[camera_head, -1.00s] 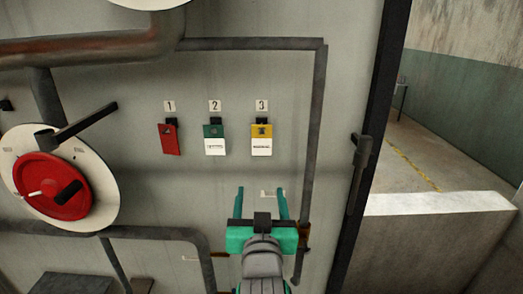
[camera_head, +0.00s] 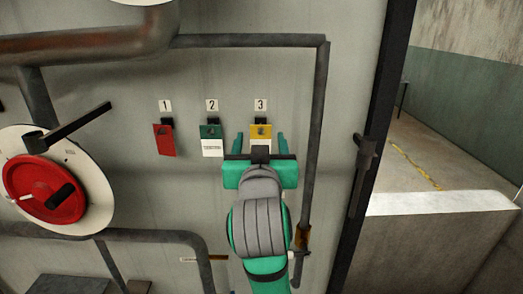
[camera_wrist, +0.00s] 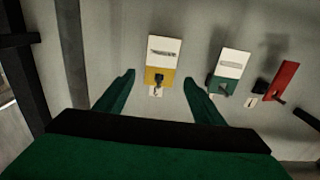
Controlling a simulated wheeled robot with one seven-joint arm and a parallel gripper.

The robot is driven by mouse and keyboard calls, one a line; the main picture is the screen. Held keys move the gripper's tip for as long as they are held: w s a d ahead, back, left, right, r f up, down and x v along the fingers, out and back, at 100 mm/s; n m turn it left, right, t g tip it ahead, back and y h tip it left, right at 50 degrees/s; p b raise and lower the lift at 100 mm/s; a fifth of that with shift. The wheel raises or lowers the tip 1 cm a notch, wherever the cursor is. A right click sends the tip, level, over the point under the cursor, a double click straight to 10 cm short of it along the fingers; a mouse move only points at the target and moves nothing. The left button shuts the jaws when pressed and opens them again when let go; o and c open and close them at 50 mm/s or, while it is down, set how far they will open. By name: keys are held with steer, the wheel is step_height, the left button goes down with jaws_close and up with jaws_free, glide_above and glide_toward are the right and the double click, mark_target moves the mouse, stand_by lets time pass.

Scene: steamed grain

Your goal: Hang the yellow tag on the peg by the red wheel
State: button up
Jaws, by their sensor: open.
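The yellow tag (camera_head: 260,131), with a white lower part, hangs on the wall under label 3. My gripper (camera_head: 261,144) is open in front of it and hides part of its lower half. In the wrist view the yellow tag (camera_wrist: 159,73) appears upside down between the open fingertips (camera_wrist: 158,80), with nothing held. The red wheel (camera_head: 45,189) sits on a round white plate (camera_head: 92,200) at the far left. A dark bar-like peg (camera_head: 75,127) sticks out just above the wheel.
A red tag (camera_head: 165,141) hangs under label 1 and a green and white tag (camera_head: 211,140) under label 2. A vertical pipe (camera_head: 314,130) runs close to the right of the yellow tag. Another pipe (camera_head: 130,235) crosses below the wheel.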

mark_target(261, 128)
steer(key=w, duration=0.5)
steer(key=shift+s, duration=0.1)
steer(key=shift+c, duration=0.2)
steer(key=c, duration=1.1)
steer(key=shift+r, duration=0.2)
steer(key=shift+s, duration=1.8)
steer(key=shift+s, duration=2.95)
